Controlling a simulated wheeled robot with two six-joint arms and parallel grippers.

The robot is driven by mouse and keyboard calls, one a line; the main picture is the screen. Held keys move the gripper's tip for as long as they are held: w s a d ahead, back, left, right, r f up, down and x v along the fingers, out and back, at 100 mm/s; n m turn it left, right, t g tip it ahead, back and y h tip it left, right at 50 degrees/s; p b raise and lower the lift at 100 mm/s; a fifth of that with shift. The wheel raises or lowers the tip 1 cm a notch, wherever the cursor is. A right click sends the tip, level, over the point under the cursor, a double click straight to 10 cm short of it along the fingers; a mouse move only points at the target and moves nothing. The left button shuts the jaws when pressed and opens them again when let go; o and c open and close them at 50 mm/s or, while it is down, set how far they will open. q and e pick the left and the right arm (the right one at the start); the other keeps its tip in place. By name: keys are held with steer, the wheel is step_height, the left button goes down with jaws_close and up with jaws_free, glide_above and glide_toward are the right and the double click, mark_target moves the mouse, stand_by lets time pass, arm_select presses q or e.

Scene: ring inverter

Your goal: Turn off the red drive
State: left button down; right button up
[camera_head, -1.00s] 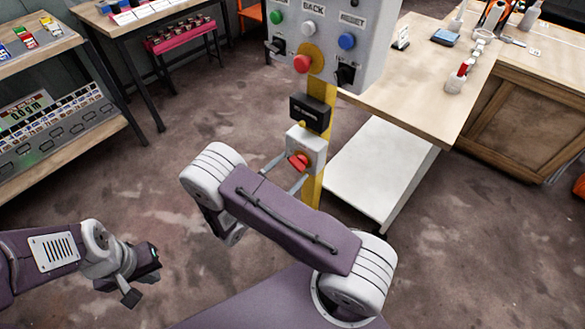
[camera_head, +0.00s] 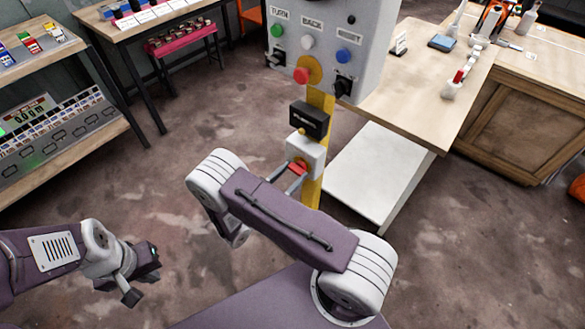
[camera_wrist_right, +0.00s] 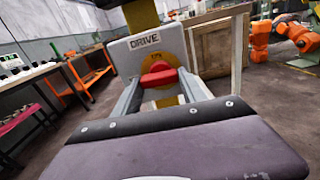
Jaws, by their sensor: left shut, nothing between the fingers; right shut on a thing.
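The red drive switch handle (camera_head: 298,167) sits on a small light-grey box (camera_head: 312,150) on the yellow post. In the right wrist view the box (camera_wrist_right: 176,42) is labelled DRIVE, and the red handle (camera_wrist_right: 158,68) lies roughly crosswise over a yellow plate (camera_wrist_right: 166,101). My right gripper (camera_head: 294,173) is shut on the red handle, with a finger on each side; it fills the lower part of the right wrist view (camera_wrist_right: 160,92). My left gripper (camera_head: 143,283) is shut and empty, low over the floor at the left.
Above the drive box are a black box (camera_head: 309,119) and a grey control panel (camera_head: 330,22) with green, white, blue and red buttons. A wooden workbench (camera_head: 425,110) stands close at right, and shelves (camera_head: 75,120) at left. The floor between is clear.

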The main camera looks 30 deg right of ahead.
steer(key=shift+n, duration=0.4)
steer(key=o, duration=1.4)
steer(key=shift+c, duration=0.2)
steer(key=shift+a, duration=0.1)
steer(key=v, duration=0.9)
steer(key=shift+s, duration=0.1)
